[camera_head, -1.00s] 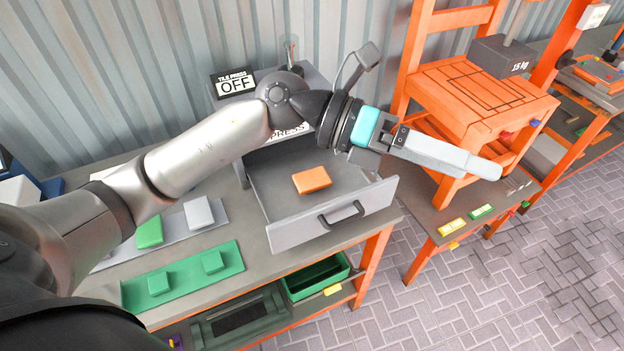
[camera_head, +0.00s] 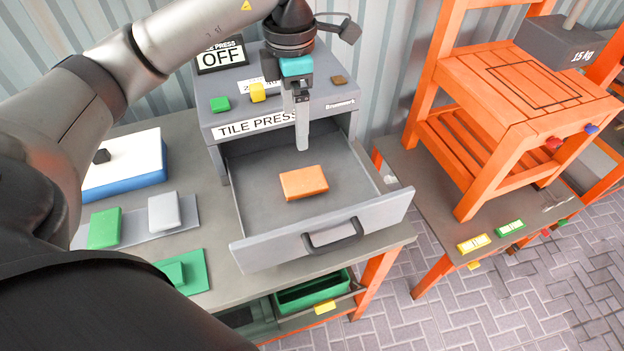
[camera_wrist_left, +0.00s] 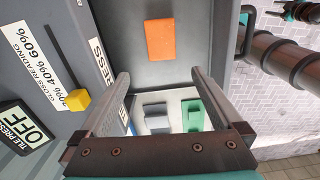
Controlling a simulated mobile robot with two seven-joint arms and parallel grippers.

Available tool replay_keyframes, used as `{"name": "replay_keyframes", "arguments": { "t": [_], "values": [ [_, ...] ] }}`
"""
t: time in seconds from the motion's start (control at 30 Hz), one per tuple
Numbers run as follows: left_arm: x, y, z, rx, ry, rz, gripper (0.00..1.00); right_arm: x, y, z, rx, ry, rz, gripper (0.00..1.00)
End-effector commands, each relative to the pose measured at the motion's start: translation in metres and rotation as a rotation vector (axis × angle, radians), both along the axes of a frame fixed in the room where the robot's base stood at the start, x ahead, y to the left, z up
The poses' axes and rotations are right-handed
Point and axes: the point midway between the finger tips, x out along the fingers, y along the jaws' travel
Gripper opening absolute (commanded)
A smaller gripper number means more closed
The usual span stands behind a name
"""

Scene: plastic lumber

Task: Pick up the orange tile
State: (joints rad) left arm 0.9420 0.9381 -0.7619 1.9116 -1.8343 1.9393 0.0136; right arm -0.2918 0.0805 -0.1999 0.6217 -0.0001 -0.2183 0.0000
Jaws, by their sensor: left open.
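The orange tile (camera_head: 304,183) lies flat in the open drawer (camera_head: 256,233) of the grey tile press (camera_head: 212,130). My left gripper (camera_head: 302,147) points down above the drawer, just behind the tile in the head view, open and empty. In the left wrist view the tile (camera_wrist_left: 160,40) lies beyond the two spread fingers (camera_wrist_left: 160,78), touching neither.
The drawer's front wall and handle (camera_head: 333,234) stand nearest me. A green tile (camera_head: 105,228) and a grey tile (camera_head: 164,212) lie on the bench at left. An orange wooden chair (camera_head: 510,100) stands at right. The press sign reads OFF.

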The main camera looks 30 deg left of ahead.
Motion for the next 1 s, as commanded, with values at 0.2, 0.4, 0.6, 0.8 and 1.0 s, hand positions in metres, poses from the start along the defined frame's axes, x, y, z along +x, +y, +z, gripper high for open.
{"name": "replay_keyframes", "arguments": {
  "t": [0.2, 0.4, 0.6, 0.8, 1.0],
  "values": [
    [-0.001, 0.0, -0.028, 0.001, 0.006, -0.001, 1.0, -0.017, -0.001, -0.004, -0.002, 0.028, 0.0, 0.5],
    [-0.001, -0.001, -0.071, -0.002, 0.006, 0.0, 1.0, -0.014, 0.0, -0.007, -0.001, 0.023, 0.0, 0.5],
    [0.0, -0.001, -0.098, -0.001, 0.003, 0.0, 1.0, -0.005, 0.001, -0.008, 0.0, 0.007, 0.0, 0.5],
    [0.0, -0.002, -0.107, -0.003, 0.001, -0.001, 1.0, -0.005, 0.001, -0.008, 0.001, 0.006, 0.0, 0.5],
    [0.0, -0.005, -0.134, -0.002, 0.005, -0.001, 1.0, -0.005, 0.001, -0.008, 0.001, 0.006, 0.0, 0.5]
  ]
}}
